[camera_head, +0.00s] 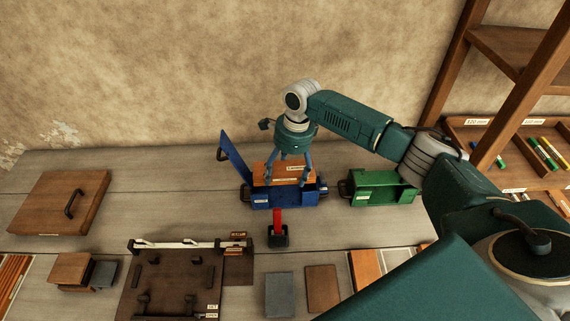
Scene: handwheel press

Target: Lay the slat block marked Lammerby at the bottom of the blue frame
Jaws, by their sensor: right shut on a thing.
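The blue frame (258,199) stands on the table left of centre, with a tall blue panel (236,158) raised at its left side. My right gripper (289,175) reaches down over it and is shut on an orange-brown wooden slat block (270,177). The block carries pale labels, too small to read here, so I cannot tell whether it is the Lammerby one. It is at the frame's opening, above its front wall; I cannot tell whether it touches the frame. The frame's bottom is mostly hidden. My left gripper is out of view.
A green frame (381,200) stands to the right. A red-handled item (278,229) stands in front of the blue frame. A dark fixture board (170,285), grey and brown slats, and a wooden lid (58,203) with a handle lie around. A shelf (500,180) is at right.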

